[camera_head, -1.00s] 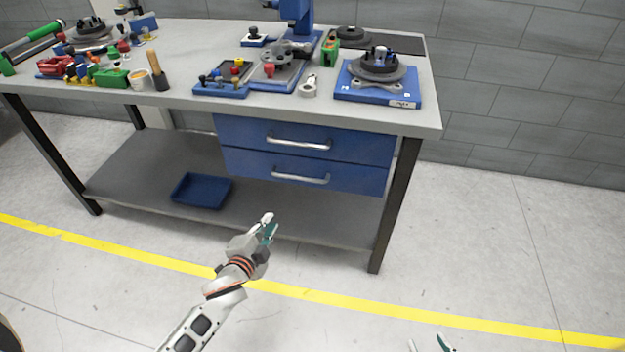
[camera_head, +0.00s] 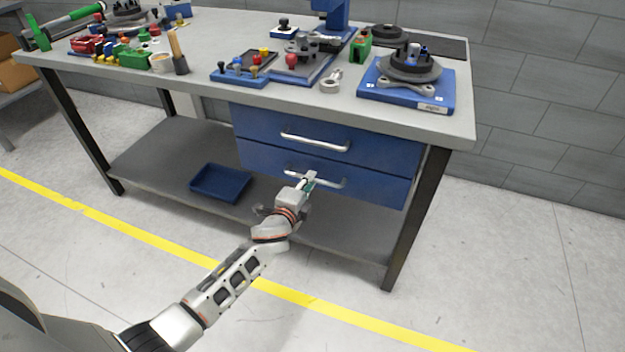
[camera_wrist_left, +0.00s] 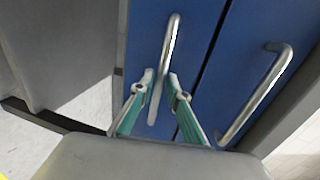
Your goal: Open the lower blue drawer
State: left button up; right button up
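The lower blue drawer (camera_head: 382,188) sits under the bench top, its front level with the upper drawer (camera_head: 385,148), and looks shut. Its silver bar handle (camera_head: 333,184) is partly hidden by my left gripper (camera_head: 307,182). In the left wrist view my left gripper (camera_wrist_left: 160,82) is open, with a green-sided finger on either side of the lower handle (camera_wrist_left: 169,45). A gap shows between the fingertips, and I cannot tell whether either finger touches the bar. The upper handle (camera_wrist_left: 258,92) is to the right there. My right gripper is out of view.
A blue tray (camera_head: 221,184) lies on the lower shelf (camera_head: 155,160), left of the drawers. The bench's right front leg (camera_head: 408,235) stands beside the drawers. Tools and fixtures crowd the bench top (camera_head: 300,98). The floor in front (camera_head: 480,290) is clear.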

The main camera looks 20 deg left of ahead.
pick_arm(q)
jog(key=shift+x, duration=0.8)
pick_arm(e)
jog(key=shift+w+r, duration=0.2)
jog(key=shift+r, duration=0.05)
pick_arm(q)
grip_shut()
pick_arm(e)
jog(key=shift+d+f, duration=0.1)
pick_arm(q)
jog(key=shift+s, duration=0.15)
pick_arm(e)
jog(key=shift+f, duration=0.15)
